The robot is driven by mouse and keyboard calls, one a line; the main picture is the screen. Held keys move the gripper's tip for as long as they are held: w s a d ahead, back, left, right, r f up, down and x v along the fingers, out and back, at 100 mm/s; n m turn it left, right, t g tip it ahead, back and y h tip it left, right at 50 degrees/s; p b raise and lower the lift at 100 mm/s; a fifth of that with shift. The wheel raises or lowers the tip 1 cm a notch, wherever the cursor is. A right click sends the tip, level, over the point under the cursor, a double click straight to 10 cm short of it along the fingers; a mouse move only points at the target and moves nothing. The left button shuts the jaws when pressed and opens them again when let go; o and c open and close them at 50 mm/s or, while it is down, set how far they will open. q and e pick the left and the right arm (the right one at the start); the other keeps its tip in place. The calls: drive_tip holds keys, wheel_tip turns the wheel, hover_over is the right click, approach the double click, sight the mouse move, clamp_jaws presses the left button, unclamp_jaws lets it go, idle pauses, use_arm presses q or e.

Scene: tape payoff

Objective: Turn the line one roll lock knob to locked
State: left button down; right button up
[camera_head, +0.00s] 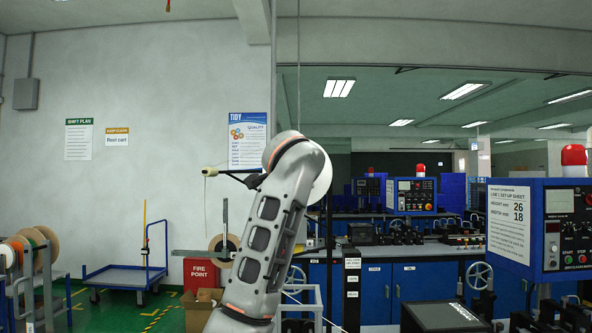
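One of my grey arms rises from the bottom centre, its upper joint near the middle of the view. I cannot tell for certain which arm it is. A pale round disc (322,181), perhaps a roll, is mostly hidden behind the arm's upper joint. A set-up sheet (509,222) reading line 1 is on the blue control cabinet (537,272) at right.
A rack of coloured rolls (40,262) stands at the left edge. A blue cart (122,276) is by the wall. A red fire point box (201,273) and cardboard box (197,308) stand beside my arm. Blue benches (411,290) with machines fill the right.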

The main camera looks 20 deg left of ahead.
idle(0.5)
use_arm(q)
drive_tip(key=c, duration=2)
unclamp_jaws()
drive_tip(key=v, duration=1.2)
